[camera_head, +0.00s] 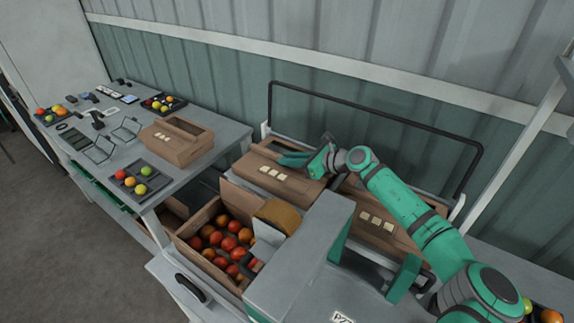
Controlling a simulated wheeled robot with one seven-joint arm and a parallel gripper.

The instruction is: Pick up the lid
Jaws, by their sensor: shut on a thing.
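A brown cardboard box with a flat lid (262,176) bearing several pale labels stands in the rack by the wall. My gripper (291,159) is at the top of this box, with its green fingers along the lid's far part. It is shut on the lid, though the exact contact is small and partly hidden by the fingers and wrist. I cannot tell whether the lid is raised off the box. An open brown crate (183,246) full of red and orange tomatoes stands in front of it.
Another labelled brown box (375,222) stands to the right, partly under my arm. A black rail (380,118) rises behind the boxes. The left table (203,171) holds a brown carton (176,150) and tomato trays.

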